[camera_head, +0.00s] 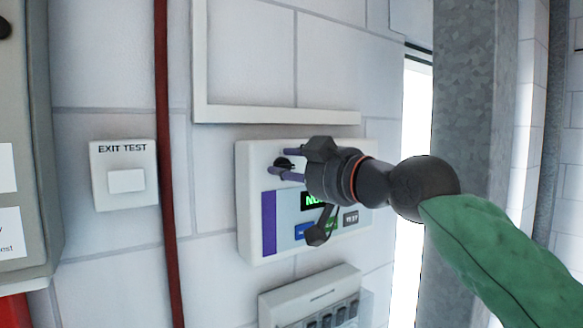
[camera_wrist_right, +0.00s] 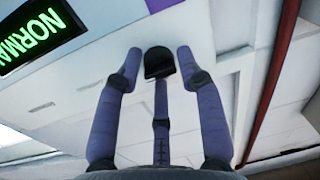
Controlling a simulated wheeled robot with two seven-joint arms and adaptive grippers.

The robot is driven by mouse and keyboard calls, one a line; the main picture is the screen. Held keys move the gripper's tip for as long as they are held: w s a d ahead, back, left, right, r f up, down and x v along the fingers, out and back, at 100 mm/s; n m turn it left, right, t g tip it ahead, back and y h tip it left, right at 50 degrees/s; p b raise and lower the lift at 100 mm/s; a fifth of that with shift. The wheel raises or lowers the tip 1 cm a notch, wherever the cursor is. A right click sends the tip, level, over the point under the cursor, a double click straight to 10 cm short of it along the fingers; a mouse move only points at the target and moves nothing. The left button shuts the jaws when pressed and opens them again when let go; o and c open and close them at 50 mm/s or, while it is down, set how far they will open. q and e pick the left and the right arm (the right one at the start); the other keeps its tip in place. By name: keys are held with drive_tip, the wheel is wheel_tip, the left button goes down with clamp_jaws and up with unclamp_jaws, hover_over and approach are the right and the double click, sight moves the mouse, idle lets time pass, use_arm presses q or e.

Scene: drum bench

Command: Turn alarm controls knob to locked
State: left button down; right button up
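The alarm controls box (camera_head: 257,157) is a white wall panel with a purple stripe and a lit green display, which reads NORMAL (camera_wrist_right: 42,36) in the right wrist view. Its black knob (camera_head: 284,164) is at the upper part of the panel; it also shows in the right wrist view (camera_wrist_right: 158,63). My right gripper (camera_head: 282,161) reaches in from the right, its purple fingers spread around the knob. In the wrist view a gap shows between the knob and the fingertips on both sides. The knob's pointer direction cannot be made out. My left gripper is out of view.
An EXIT TEST switch (camera_head: 125,175) and a dark red pipe (camera_head: 165,150) are left of the panel. A white frame (camera_head: 270,115) is above, a box with dark switches (camera_head: 312,296) below. A grey metal column (camera_head: 460,100) stands at the right, behind my arm.

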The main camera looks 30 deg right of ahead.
clamp_jaws()
drive_tip(key=shift+n, duration=0.3)
drive_tip(key=n, duration=0.3)
drive_tip(key=shift+r+b, duration=0.1)
drive_tip(key=shift+b, duration=0.2)
drive_tip(key=n, duration=0.4)
drive_tip(key=shift+r, duration=0.1)
drive_tip(key=n+h, duration=0.1)
drive_tip(key=n, duration=0.4)
drive_tip(key=shift+s, duration=0.1)
drive_tip(key=shift+r+n+g+p, duration=0.1)
drive_tip(key=shift+n+g+p, duration=0.3)
drive_tip(key=shift+n, duration=1.7)
drive_tip(key=shift+h, duration=0.3)
